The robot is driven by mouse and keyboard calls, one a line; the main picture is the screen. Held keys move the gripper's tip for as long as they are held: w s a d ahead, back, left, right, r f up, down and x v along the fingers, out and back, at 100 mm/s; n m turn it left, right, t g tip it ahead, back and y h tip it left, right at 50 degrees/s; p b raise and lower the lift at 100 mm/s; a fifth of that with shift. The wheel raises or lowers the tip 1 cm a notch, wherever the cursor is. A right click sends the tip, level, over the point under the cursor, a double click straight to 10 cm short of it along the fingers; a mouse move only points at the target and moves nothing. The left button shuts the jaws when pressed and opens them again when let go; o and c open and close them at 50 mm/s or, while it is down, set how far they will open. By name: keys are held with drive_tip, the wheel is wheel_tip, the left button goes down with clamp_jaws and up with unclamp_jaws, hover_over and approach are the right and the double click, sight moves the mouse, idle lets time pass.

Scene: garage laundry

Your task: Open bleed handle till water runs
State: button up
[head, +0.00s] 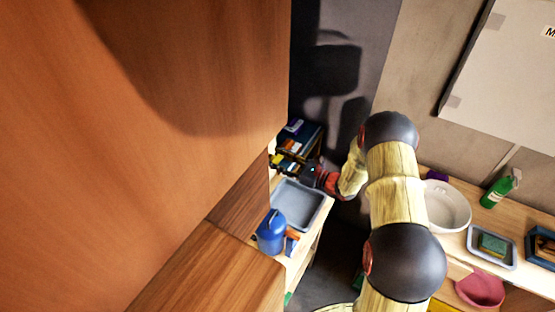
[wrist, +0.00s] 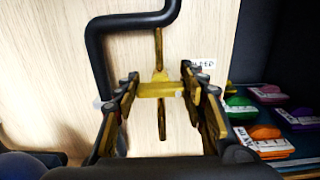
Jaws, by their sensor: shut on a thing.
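The bleed handle (wrist: 161,90) is a yellow bar with thin yellow stems above and below it, seen in the wrist view in front of a pale wood panel. My gripper (wrist: 160,78) is shut on it, with one finger at each end of the bar. A white label (wrist: 204,64) reading partly "LEED" is beside the right finger, partly hidden. A black bent pipe (wrist: 98,55) runs behind and left of the handle. No running water shows. In the head view my gripper (head: 312,172) is small and dark, and the handle cannot be made out.
A grey tray (head: 317,214) and a blue container (head: 271,232) are on the bench below my gripper. Several coloured packs (wrist: 264,133) lie close on the right in the wrist view. A wooden cabinet (head: 150,130) blocks the left. A white basin (head: 447,207) is on the right-hand bench.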

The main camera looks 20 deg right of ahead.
drive_tip(key=shift+n+b, duration=0.3)
drive_tip(key=shift+b, duration=0.05)
drive_tip(key=n+b, duration=0.4)
drive_tip(key=shift+s+a+f+b, duration=0.1)
drive_tip(key=shift+f+b, duration=0.15)
drive_tip(key=shift+b, duration=0.15)
drive_tip(key=n+b, duration=0.5)
drive_tip(key=shift+s+r+n+b, duration=0.1)
drive_tip(key=shift+r+n+b, duration=0.05)
drive_tip(key=shift+n+b, duration=0.3)
drive_tip(key=shift+a, duration=0.1)
drive_tip(key=o, duration=1.1)
drive_tip(key=shift+o, duration=0.5)
drive_tip(key=v, duration=1.2)
